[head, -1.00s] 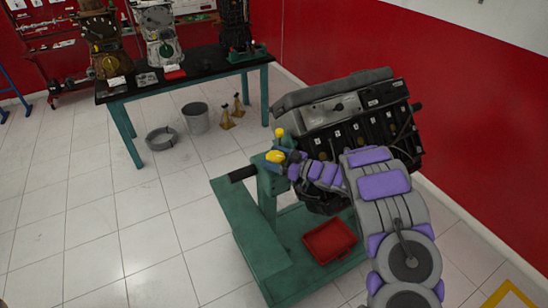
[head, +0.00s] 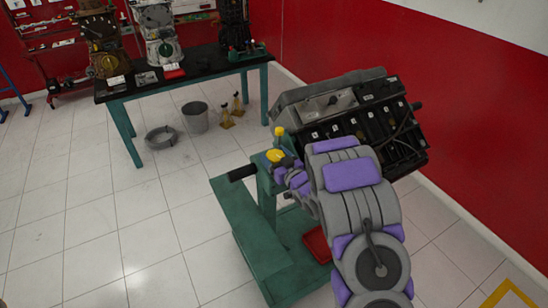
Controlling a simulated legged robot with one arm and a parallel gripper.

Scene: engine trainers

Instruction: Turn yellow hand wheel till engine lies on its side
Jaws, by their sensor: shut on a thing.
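The engine (head: 375,122) is a dark block with a grey cover (head: 325,93), mounted tilted on a green wheeled stand (head: 245,225). The yellow hand wheel (head: 273,156) is at the top of the stand's post, left of the engine. A second yellow knob (head: 279,131) sits just above it. My gripper (head: 286,165) is at the hand wheel, with its fingers small and partly hidden by my grey and purple arm. It is shut on the hand wheel. My arm covers the engine's lower part.
A red tray (head: 317,243) sits on the stand's base, partly behind my arm. A workbench (head: 190,80) with engine parts stands at the back left. A grey bucket (head: 195,117), a round pan (head: 161,138) and yellow jack stands (head: 232,109) are on the floor. The left floor is clear.

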